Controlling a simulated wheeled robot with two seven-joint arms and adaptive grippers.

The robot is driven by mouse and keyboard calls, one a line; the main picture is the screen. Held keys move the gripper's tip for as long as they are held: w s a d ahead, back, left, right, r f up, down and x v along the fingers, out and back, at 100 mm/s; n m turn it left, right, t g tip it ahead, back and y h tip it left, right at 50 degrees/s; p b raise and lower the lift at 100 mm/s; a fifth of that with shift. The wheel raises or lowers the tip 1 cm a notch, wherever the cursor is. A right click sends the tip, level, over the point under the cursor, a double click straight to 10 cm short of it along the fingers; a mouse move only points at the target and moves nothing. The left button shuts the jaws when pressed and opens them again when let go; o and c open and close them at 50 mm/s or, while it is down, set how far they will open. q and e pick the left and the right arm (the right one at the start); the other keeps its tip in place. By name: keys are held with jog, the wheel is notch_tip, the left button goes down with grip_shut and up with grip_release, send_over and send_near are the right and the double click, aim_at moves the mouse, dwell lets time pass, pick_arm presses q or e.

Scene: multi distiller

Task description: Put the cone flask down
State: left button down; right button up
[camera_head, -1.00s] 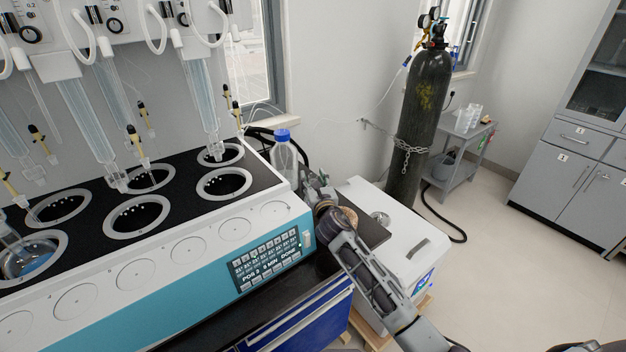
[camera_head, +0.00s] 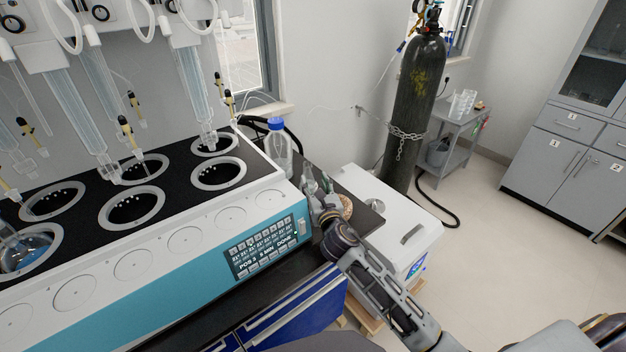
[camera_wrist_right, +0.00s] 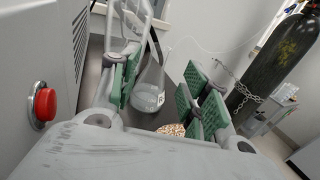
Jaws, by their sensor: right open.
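A clear cone flask (camera_wrist_right: 149,88) with a small white label stands on the dark bench top in the right wrist view. My right gripper (camera_wrist_right: 162,92) is open, with its green-padded fingers on either side of the flask in that view. A gap shows between the flask and the right finger; whether the left finger touches it I cannot tell. In the head view my right gripper (camera_head: 318,188) is at the right end of the distiller, and the flask is hard to make out there. My left gripper is not in view.
The distiller (camera_head: 190,257) fills the left side. A blue-capped bottle (camera_head: 278,150) stands behind its right end. A cork ring (camera_head: 346,206) lies beside my right gripper. A white box (camera_head: 409,216) and a chained gas cylinder (camera_head: 413,110) stand to the right.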

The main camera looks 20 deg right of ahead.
jog(key=shift+s, duration=1.15)
